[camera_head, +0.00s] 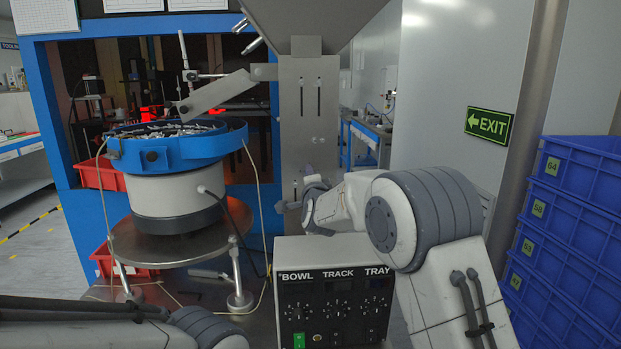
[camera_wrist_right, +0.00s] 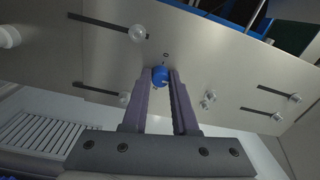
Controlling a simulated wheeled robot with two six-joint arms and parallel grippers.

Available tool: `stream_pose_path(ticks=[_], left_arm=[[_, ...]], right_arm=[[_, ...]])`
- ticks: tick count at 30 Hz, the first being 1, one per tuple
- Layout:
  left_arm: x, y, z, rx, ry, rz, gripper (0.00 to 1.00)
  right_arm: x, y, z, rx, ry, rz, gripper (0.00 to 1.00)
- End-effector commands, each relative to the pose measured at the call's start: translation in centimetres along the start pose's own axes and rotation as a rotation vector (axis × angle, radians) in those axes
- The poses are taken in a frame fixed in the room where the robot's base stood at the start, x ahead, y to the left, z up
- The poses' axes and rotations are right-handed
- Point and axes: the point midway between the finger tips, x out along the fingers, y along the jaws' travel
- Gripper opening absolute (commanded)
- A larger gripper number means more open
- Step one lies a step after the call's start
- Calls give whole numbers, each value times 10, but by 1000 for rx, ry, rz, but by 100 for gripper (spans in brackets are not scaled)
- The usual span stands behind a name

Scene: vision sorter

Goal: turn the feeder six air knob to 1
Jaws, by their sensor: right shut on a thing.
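A small round blue knob (camera_wrist_right: 160,73) sits on a grey metal plate (camera_wrist_right: 215,60) in the right wrist view. A light mark shows on its face, but I cannot read any number or setting. My right gripper (camera_wrist_right: 163,81) is shut on the blue knob, with a purple-grey finger on each side of it. In the head view my right gripper (camera_head: 295,188) is at the lower part of the upright metal plate (camera_head: 306,110). The knob cannot be made out there. My left arm shows at the lower left of the head view, but its gripper is out of view.
A control box (camera_head: 335,262) marked BOWL, TRACK and TRAY stands below my right forearm. A blue-rimmed bowl feeder (camera_head: 178,190) stands on a round metal table to the left. Stacked blue crates (camera_head: 575,218) stand at the right. Slots and bolts surround the knob on the plate.

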Motion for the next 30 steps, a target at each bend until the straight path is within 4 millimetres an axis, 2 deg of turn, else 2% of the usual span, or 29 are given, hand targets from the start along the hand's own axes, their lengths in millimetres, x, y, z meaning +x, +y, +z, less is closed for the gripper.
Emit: stream_pose_path(ticks=[4, 5, 6, 7, 16, 20, 23, 30], left_arm=[[0, 0, 0, 0, 0, 0, 50], [0, 0, 0, 0, 0, 0, 50], [0, 0, 0, 0, 0, 0, 50], [0, 0, 0, 0, 0, 0, 50], [0, 0, 0, 0, 0, 0, 50], [3, 0, 0, 0, 0, 0, 50], [7, 0, 0, 0, 0, 0, 50], [18, -1, 1, 0, 0, 0, 50]], right_arm=[[0, 0, -1, 0, 1, 0, 0], [0, 0, -1, -1, 1, 0, 31], [0, 0, -1, -1, 1, 0, 46], [0, 0, -1, -1, 1, -1, 57], [0, 0, 0, -2, 1, -1, 57], [-7, 1, 0, -2, 0, 0, 57], [-21, 1, 0, -2, 0, 0, 57], [-68, 1, 1, -1, -1, -1, 57]])
